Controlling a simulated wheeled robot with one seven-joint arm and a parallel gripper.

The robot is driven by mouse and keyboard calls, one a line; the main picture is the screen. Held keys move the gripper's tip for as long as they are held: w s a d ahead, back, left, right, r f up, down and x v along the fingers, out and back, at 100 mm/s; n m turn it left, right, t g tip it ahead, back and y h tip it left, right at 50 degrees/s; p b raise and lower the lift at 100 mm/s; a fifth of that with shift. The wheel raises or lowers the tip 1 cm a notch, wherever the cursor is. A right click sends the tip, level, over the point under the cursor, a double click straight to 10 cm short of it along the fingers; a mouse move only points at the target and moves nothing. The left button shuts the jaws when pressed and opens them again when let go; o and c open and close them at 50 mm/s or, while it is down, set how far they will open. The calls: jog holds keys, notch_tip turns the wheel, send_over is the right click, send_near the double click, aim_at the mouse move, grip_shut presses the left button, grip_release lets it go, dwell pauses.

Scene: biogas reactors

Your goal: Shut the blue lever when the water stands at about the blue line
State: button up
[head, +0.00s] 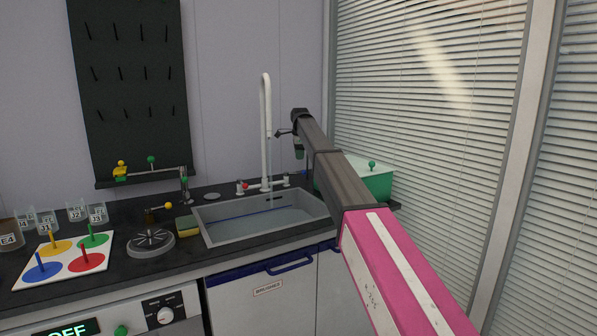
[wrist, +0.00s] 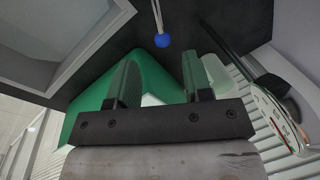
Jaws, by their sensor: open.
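The blue lever's round knob (wrist: 161,41) shows in the wrist view on a thin pale stem, ahead of my gripper (wrist: 160,88). My gripper is open, with an empty gap between its two fingers. The knob is beyond the fingertips and apart from them. In the head view the grey sink (head: 228,232) has a blue line (head: 250,213) along its inner wall. My arm reaches to the tap's right.
A green box (head: 378,186) stands right of the sink near the window blinds; it lies behind my fingers in the wrist view (wrist: 88,112). A yellow-green sponge (head: 187,227) and a round grey burner (head: 151,243) are left of the sink.

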jog(key=f, duration=0.3)
jog(key=w+f, duration=0.1)
jog(key=f, duration=0.5)
jog(key=shift+w+a, duration=0.15)
jog(key=shift+w, duration=0.2)
grip_shut()
